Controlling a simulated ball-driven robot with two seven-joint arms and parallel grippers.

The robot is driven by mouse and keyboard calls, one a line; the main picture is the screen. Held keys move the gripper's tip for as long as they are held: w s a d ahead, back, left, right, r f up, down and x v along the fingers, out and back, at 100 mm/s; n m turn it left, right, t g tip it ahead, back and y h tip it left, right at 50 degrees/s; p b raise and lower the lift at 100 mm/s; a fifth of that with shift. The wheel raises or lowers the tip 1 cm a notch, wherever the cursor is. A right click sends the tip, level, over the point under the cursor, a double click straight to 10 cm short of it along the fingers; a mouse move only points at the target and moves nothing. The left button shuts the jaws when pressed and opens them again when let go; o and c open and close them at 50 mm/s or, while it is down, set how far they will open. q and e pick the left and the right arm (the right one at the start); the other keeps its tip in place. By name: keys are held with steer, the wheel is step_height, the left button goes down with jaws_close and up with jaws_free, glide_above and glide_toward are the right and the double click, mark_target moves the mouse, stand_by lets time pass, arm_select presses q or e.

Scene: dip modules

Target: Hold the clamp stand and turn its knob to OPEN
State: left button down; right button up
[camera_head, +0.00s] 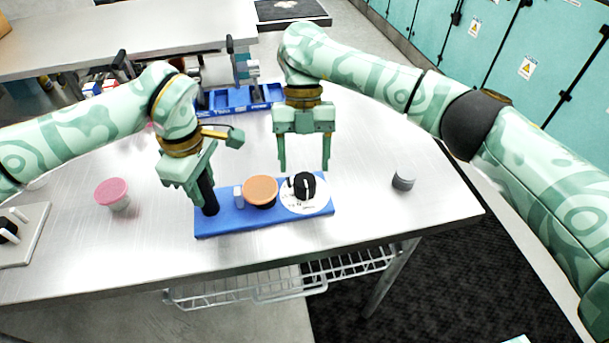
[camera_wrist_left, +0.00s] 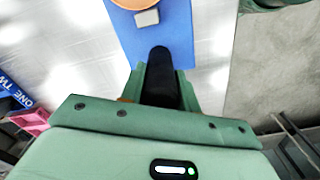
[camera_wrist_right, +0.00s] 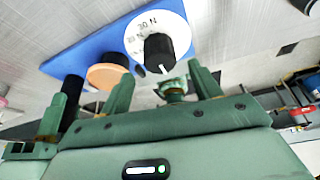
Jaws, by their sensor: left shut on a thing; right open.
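The clamp stand's blue base (camera_head: 225,222) lies on the metal table, with a black post (camera_head: 208,195) at its left end. My left gripper (camera_head: 203,190) is shut on this post, which also shows between its fingers in the left wrist view (camera_wrist_left: 161,75). An orange-topped round part (camera_head: 260,190) sits mid-base beside a small light block. At the right end is a white dial with a black knob (camera_head: 303,186). In the right wrist view the knob (camera_wrist_right: 158,48) has a white mark; the dial reads "30 N". My right gripper (camera_head: 304,168) is open and empty, above and behind the knob, apart from it.
A grey-topped small cylinder (camera_head: 403,179) stands right of the base. A pink-lidded jar (camera_head: 112,193) stands to the left. Blue bins (camera_head: 235,98) sit at the back. A pale plate with a black knob (camera_head: 24,236) lies at the left edge. The front table strip is clear.

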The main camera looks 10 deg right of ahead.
steer(key=v, duration=0.6)
steer(key=shift+r, duration=0.4)
steer(key=shift+w, duration=0.15)
arm_select(q)
steer(key=c, duration=0.9)
jaws_free()
steer(key=shift+c, duration=0.2)
steer(key=shift+r+p, duration=2.75)
steer(key=shift+r, duration=1)
arm_select(e)
step_height(320, 180, up, 7)
steer(key=shift+s, duration=0.35)
steer(key=shift+r, duration=0.15)
